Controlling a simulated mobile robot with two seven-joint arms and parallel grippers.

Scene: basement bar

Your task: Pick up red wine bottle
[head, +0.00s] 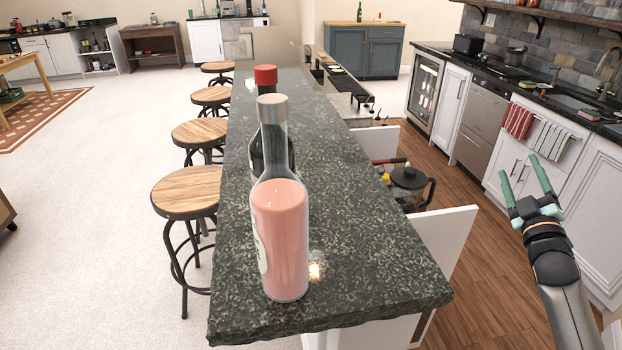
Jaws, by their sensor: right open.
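Two bottles stand upright on the dark green stone counter (380,265). The nearer bottle (280,235) is clear glass with pink contents, a pale label on its left side and a grey cap. Just behind it stands a dark bottle (267,78) with a red cap, its lower part mostly hidden by the nearer one. I cannot tell for sure which of them is the red wine bottle. My right gripper (518,166) is open and empty, well to the right of the counter and apart from both bottles. My left gripper is not in view.
Wooden-topped stools (187,191) line the counter's left side. On its right, an open white door or drawer front (445,240) sticks out, near a glass coffee press (410,185) on a lower level. White cabinets (590,225) stand at the right. Wooden floor between is clear.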

